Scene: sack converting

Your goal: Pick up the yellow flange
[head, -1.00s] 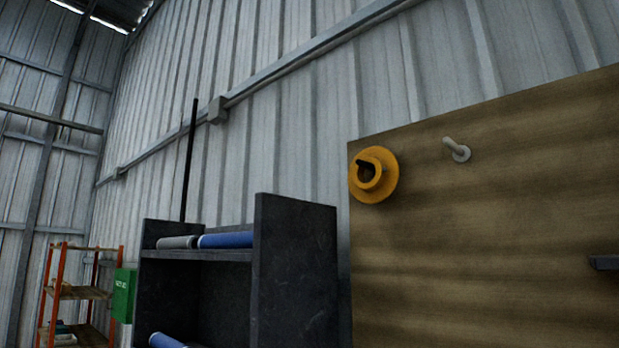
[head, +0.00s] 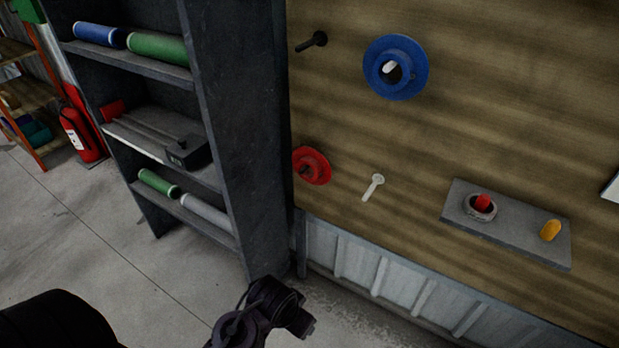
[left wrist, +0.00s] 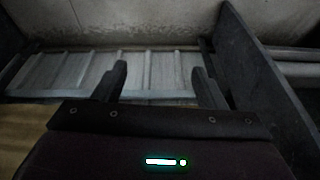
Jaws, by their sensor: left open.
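The yellow flange is not in the current head view. A blue flange (head: 396,67) hangs high on the wooden board, with a pale peg end showing in its hole. A red flange (head: 312,166) hangs at the board's left edge. My left gripper (left wrist: 159,70) shows in the left wrist view, with its two dark fingers apart and nothing between them. It is above the floor beside the shelf and the corrugated wall. My right gripper is not in view.
The wooden board (head: 500,120) has a bare black peg (head: 312,42), a bare white peg (head: 373,187) and a grey plate (head: 515,234) with red and yellow knobs. A dark shelf (head: 240,130) holds rolls. A fire extinguisher (head: 82,133) stands left; open floor (head: 110,240) lies in front.

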